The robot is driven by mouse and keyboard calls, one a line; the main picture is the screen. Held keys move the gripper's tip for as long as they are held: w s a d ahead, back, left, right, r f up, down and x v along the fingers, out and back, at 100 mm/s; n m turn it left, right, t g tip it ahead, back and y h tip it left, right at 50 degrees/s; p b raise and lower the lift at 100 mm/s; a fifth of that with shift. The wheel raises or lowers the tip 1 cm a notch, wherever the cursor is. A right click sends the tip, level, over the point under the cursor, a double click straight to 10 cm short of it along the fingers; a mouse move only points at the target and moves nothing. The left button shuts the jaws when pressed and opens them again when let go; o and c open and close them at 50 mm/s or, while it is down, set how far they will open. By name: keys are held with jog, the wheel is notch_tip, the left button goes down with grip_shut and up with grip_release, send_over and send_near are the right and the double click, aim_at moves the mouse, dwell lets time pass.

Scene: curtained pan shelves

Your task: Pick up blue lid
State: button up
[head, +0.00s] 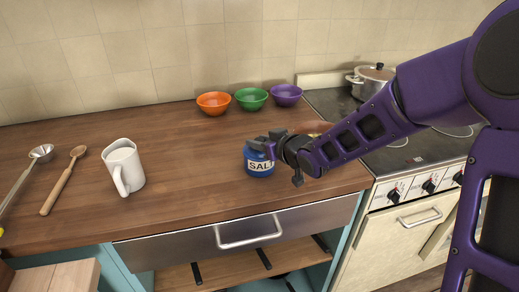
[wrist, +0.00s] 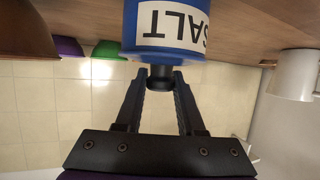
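A blue jar with a white SALT label (head: 259,167) stands upright on the wooden counter, left of the stove. In the wrist view the jar (wrist: 170,22) appears upside down. The blue lid (wrist: 163,53) is at its top end, with a dark knob (wrist: 160,78) on it. In the head view my gripper covers much of the lid. My gripper (wrist: 162,82) has a finger on each side of the knob. The gap between the fingers is visible, but I cannot tell whether they press on the knob.
Orange (head: 213,103), green (head: 251,98) and purple (head: 287,94) bowls stand behind the jar. A white pitcher (head: 123,167), a wooden spoon (head: 62,183) and a metal ladle (head: 27,172) are at left. A lidded pot (head: 370,82) is on the stove (head: 420,148). Counter between pitcher and jar is clear.

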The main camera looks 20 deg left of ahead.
grip_shut()
